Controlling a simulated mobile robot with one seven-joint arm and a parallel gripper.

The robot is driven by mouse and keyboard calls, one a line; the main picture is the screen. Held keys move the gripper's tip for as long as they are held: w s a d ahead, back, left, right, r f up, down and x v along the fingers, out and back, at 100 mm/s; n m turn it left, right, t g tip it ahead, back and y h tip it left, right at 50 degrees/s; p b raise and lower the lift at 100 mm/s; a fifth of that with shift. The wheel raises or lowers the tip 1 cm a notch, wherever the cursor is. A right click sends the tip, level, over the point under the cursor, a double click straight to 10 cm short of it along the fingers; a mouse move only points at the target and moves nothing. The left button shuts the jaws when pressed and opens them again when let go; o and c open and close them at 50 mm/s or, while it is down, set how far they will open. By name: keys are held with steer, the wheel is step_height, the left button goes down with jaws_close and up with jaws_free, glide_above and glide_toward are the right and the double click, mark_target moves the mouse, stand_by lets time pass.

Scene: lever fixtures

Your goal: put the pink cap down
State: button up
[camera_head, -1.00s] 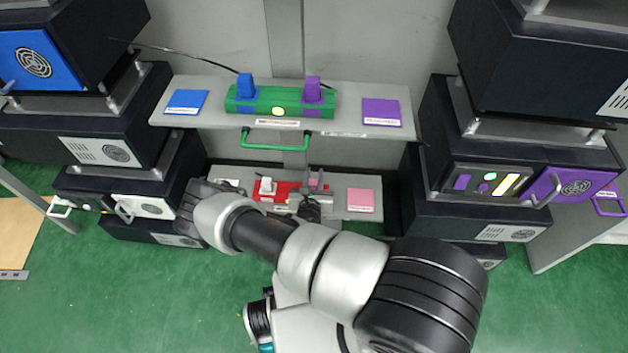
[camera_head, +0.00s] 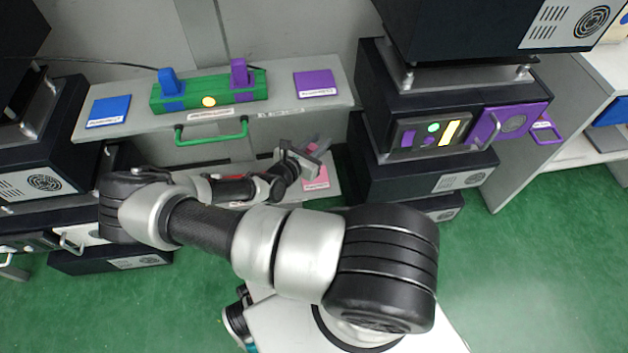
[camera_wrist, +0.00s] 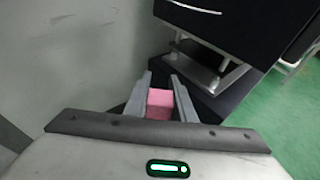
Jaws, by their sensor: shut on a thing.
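The pink cap (camera_wrist: 159,98) is between the two fingers of my gripper (camera_wrist: 160,88) in the wrist view. My gripper is shut on it. In the head view my gripper (camera_head: 303,157) is over the right end of the lower shelf, and the cap is mostly hidden by the fingers there. A flat pink pad (camera_head: 316,180) with a white label lies on that shelf, just below my gripper in the picture. I cannot tell whether the cap touches the pad.
The upper shelf (camera_head: 280,112) holds a green block (camera_head: 208,92) with blue and purple caps, between a blue pad (camera_head: 108,110) and a purple pad (camera_head: 315,84). A green handle (camera_head: 212,136) juts from its front. Dark cabinets (camera_head: 420,175) stand right of the lower shelf.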

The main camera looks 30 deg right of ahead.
steer(key=shift+m+g, duration=0.3)
steer(key=shift+g, duration=0.1)
steer(key=f+b, duration=0.1)
steer(key=f, duration=0.2)
steer(key=f+b, duration=0.2)
steer(key=f, duration=0.2)
steer(key=f+b, duration=0.1)
steer(key=f, duration=0.2)
steer(key=shift+s+d+f, duration=0.15)
steer(key=shift+s+d, duration=0.15)
steer(key=shift+f, duration=0.15)
steer(key=o, duration=1.1)
steer(key=shift+c, duration=0.2)
steer(key=shift+a+r, duration=0.2)
steer(key=shift+r, duration=0.1)
steer(key=p+v, duration=0.1)
steer(key=v, duration=0.4)
steer(key=p+v, duration=0.1)
steer(key=v, duration=0.5)
steer(key=shift+s+a+f, duration=0.15)
steer(key=shift+s+a, duration=0.05)
steer(key=shift+a, duration=0.1)
